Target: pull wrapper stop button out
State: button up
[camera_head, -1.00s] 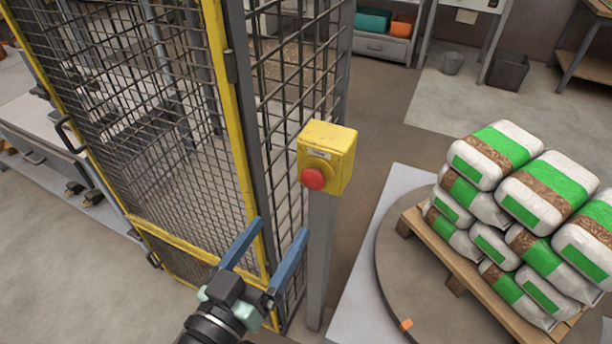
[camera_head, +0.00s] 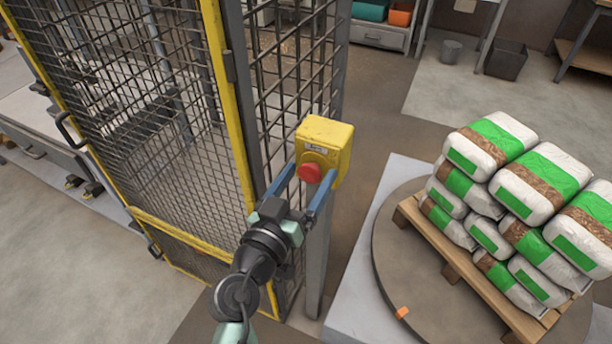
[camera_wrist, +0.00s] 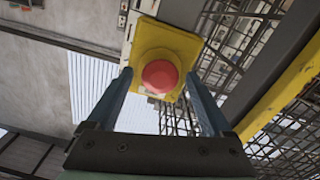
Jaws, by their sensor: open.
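The wrapper stop button is a red round knob (camera_head: 309,173) on the front of a yellow box (camera_head: 326,136) atop a grey post (camera_head: 318,254). In the wrist view the red knob (camera_wrist: 160,76) shows near the middle, between the far ends of the fingers. My gripper (camera_head: 308,183) is open, with one blue finger on each side of the knob in the head view. Nothing is held. I cannot tell whether the fingertips touch the knob or the box.
A mesh fence with a yellow frame (camera_head: 228,110) stands close on the left of the post. On the right, a round turntable (camera_head: 389,262) carries a wooden pallet (camera_head: 447,255) stacked with white and green bags (camera_head: 537,182). Floor (camera_head: 385,110) behind the post is clear.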

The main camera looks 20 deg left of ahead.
grip_shut()
dwell(0.4)
jog(key=shift+s+f+b, duration=0.15)
jog(key=shift+s+b, duration=0.35)
jog(key=shift+b, duration=0.25)
jog(key=shift+c, duration=1.8)
grip_release()
jog(key=o, duration=0.4)
jog(key=shift+s, duration=0.2)
jog(key=shift+c, duration=0.2)
jog(key=shift+w, duration=0.1)
